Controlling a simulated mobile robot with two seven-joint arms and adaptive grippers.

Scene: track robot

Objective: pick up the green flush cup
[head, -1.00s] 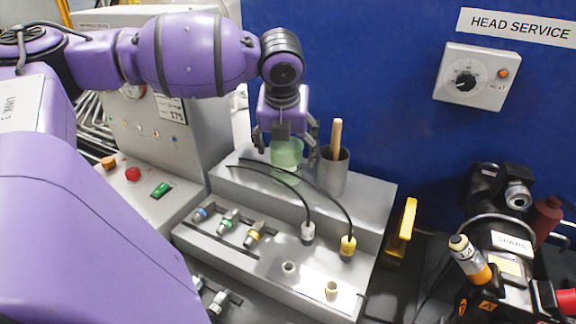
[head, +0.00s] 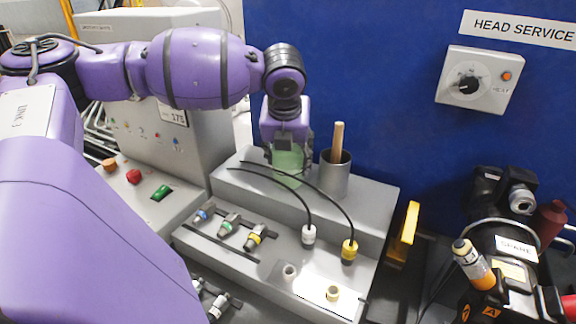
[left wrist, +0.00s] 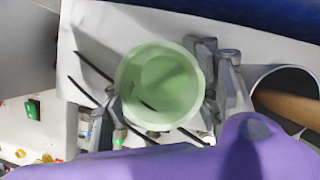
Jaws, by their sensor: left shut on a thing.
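The green flush cup (head: 287,163) is translucent pale green and stands upright on the upper step of the grey bench (head: 375,200). My left gripper (head: 288,150) comes down on it from above, with fingers on both sides of the cup. In the left wrist view the cup (left wrist: 160,85) shows its open mouth and looks empty, and the fingers (left wrist: 162,98) touch its sides. The left gripper is shut on it. I cannot tell whether the cup's base touches the bench. My right gripper is not in view.
A grey metal cup (head: 335,178) with a wooden handle (head: 337,143) stands close right of the green cup. Black cables with white (head: 309,235) and yellow (head: 349,250) plugs run in front. A yellow handle (head: 410,222) stands at the bench's right.

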